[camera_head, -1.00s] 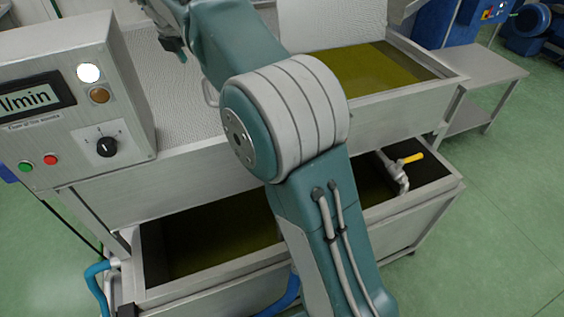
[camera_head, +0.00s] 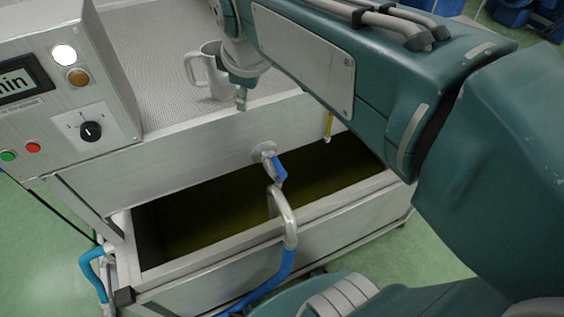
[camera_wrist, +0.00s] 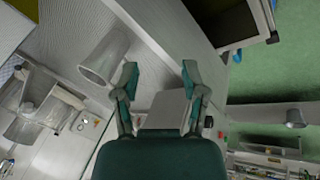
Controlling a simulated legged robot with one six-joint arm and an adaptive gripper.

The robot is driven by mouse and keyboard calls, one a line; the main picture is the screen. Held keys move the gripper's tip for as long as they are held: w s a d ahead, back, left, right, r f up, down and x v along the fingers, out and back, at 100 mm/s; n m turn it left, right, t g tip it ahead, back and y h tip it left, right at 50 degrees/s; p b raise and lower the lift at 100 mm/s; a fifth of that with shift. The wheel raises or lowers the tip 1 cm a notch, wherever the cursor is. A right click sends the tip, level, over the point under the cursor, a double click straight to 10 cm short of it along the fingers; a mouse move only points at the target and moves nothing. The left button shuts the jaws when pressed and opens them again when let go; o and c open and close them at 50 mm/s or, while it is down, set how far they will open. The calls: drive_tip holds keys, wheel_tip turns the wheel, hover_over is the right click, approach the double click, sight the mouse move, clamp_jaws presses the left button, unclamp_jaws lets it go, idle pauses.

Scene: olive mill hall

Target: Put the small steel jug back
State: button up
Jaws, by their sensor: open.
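The small steel jug (camera_head: 214,78) stands upright on the perforated metal top, its handle to the left. My gripper (camera_head: 242,88) is just right of the jug in the head view, and the arm hides part of the jug's right side. In the wrist view the jug (camera_wrist: 104,56) lies to the left of my gripper (camera_wrist: 160,76). The two fingers are spread with nothing held between them, and the jug is outside them. I cannot tell whether the left finger touches it.
A control box (camera_head: 62,95) stands left on the perforated top (camera_head: 160,50). Below is a tank (camera_head: 195,258) of dark green liquid. A tap with a blue lever (camera_head: 278,170) and a blue hose (camera_head: 272,280) project in front. Green floor (camera_head: 425,240) is open at right.

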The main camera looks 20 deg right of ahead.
drive_tip(key=s+d+f+m, duration=0.1)
drive_tip(key=s+f+m, duration=0.8)
drive_tip(key=s, duration=0.3)
drive_tip(key=shift+s+d+m+t+y, duration=0.2)
drive_tip(key=shift+m+t+y, duration=0.1)
drive_tip(key=shift+m+t, duration=0.15)
drive_tip(key=shift+r, duration=0.1)
